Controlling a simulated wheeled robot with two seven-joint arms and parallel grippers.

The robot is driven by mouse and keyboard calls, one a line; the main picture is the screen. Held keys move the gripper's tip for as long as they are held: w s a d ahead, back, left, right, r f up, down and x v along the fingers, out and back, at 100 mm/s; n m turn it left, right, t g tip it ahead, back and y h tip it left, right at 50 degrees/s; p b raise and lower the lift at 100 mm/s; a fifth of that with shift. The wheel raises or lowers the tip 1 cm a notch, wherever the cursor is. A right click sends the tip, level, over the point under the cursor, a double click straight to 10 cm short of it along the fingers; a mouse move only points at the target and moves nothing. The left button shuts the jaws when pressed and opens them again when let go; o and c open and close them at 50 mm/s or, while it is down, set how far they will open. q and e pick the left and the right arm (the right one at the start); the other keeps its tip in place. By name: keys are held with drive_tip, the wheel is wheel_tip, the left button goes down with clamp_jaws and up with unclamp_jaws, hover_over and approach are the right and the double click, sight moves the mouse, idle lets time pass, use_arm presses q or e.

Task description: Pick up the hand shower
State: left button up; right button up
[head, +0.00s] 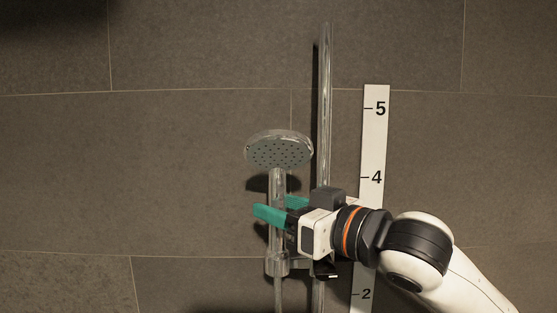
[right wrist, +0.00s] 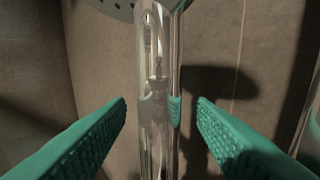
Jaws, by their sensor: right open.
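The hand shower (head: 279,151) has a round chrome head with a dotted grey face and stands upright, its handle in a holder (head: 277,265) on the rail. My right gripper (head: 272,212) comes in from the right at the height of the handle, and its green fingers are open. In the right wrist view the shiny handle (right wrist: 160,100) stands between the two open fingertips (right wrist: 161,101), with a visible space on each side. The edge of the shower head shows at the top of that view. The gripper hides part of the rail and holder. My left gripper is not in view.
A vertical chrome rail (head: 325,90) stands just right of the hand shower. A white strip with numbers (head: 374,135) is on the wall farther right, partly behind my arm. The tiled wall (head: 150,160) lies close behind. The left side is clear.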

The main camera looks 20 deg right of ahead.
drive_tip(key=shift+w+a, duration=0.3)
drive_tip(key=shift+w, duration=0.2)
drive_tip(key=shift+s+d, duration=0.1)
drive_tip(key=shift+s, duration=0.05)
drive_tip(key=c, duration=0.3)
clamp_jaws()
